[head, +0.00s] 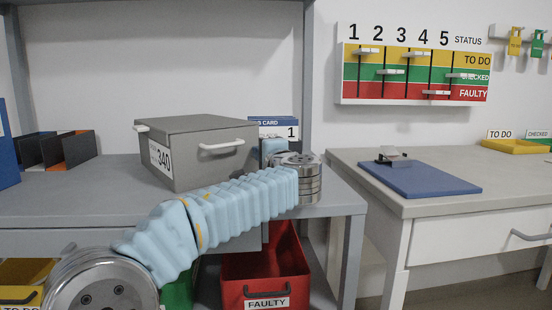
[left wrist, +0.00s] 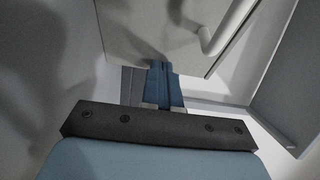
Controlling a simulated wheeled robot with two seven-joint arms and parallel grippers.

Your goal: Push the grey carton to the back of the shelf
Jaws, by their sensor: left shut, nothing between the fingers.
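The grey carton (head: 205,136) is a lidded box with white handles and a label reading 340. It sits upright on the grey shelf (head: 60,203), set in from the front edge. In the left wrist view, the carton (left wrist: 150,28) fills the top middle, with a pale handle on its face. My left gripper (head: 268,152) is just right of the carton in the head view, partly hidden by my wrist. In the left wrist view, its blue fingers (left wrist: 160,68) are together and empty at the carton's lower edge. Whether they touch it I cannot tell. My right gripper is out of view.
A blue card marked 1 (head: 273,123) stands behind my left gripper. Dark dividers (head: 58,149) stand at the shelf's left. A shelf post (head: 308,75) rises at the right. A red FAULTY bin (head: 262,276) is below. A bench with a blue mat (head: 425,180) is at right.

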